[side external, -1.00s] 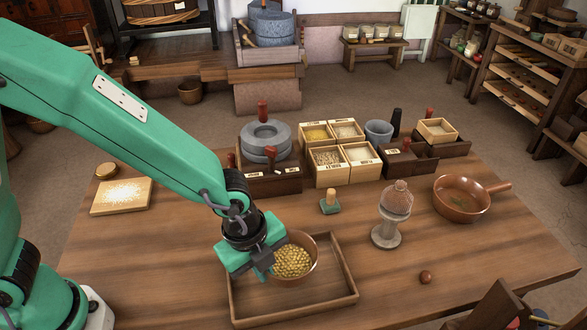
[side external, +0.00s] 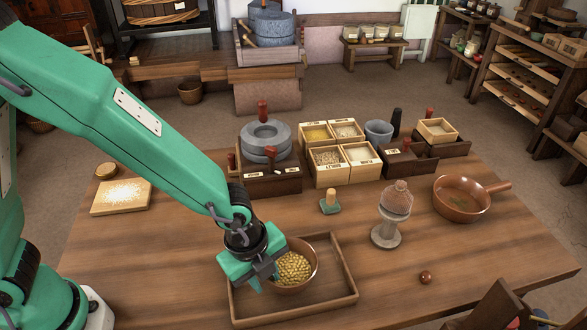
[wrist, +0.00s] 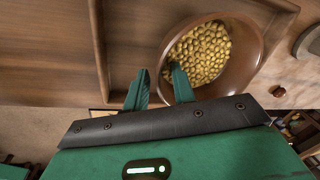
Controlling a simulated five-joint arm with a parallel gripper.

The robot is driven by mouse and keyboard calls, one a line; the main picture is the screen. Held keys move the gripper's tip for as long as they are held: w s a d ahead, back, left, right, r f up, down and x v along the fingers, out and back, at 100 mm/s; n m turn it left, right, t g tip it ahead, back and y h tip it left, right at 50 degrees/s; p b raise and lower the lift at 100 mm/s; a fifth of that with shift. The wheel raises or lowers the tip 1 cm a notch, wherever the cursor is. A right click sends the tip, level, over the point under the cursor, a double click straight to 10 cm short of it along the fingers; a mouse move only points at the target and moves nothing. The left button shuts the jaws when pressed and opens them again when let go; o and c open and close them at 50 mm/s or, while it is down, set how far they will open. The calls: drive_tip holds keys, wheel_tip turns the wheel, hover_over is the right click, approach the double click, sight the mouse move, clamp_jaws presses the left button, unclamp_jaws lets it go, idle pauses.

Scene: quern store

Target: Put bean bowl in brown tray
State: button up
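My gripper (side external: 262,277) is at the bowl's left rim. In the wrist view, my gripper's two fingers (wrist: 159,80) stand apart, one outside the bowl (wrist: 250,65) and one over its inside, with the rim between them and a gap visible. The bowl's left side is partly hidden by my gripper in the side view.
A small brown ball (side external: 425,277) lies right of the tray. Grain boxes (side external: 345,170) are farther back. The table's left middle is clear.

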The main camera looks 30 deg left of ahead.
drive_tip(key=shift+r, duration=0.15)
wheel_tip(320, 180, up, 12)
drive_tip(key=s+a, duration=0.1)
drive_tip(key=shift+s+a, duration=0.15)
drive_tip(key=shift+s, duration=0.15)
idle(0.6)
idle(0.4)
drive_tip(key=s+a+r+n+t, duration=0.1)
drive_tip(key=a+r+n, duration=0.2)
drive_tip(key=a+n, duration=0.4)
drive_tip(key=s+a+r+n+t, duration=0.1)
drive_tip(key=s+a+r+n, duration=0.1)
drive_tip(key=a+n, duration=0.5)
drive_tip(key=s+a+r+n+t+y, duration=0.1)
drive_tip(key=a+r+n, duration=0.3)
drive_tip(key=a+n, duration=0.4)
drive_tip(key=shift+s+a+t, duration=0.5)
drive_tip(key=shift+s+a, duration=0.1)
drive_tip(key=shift+s, duration=0.1)
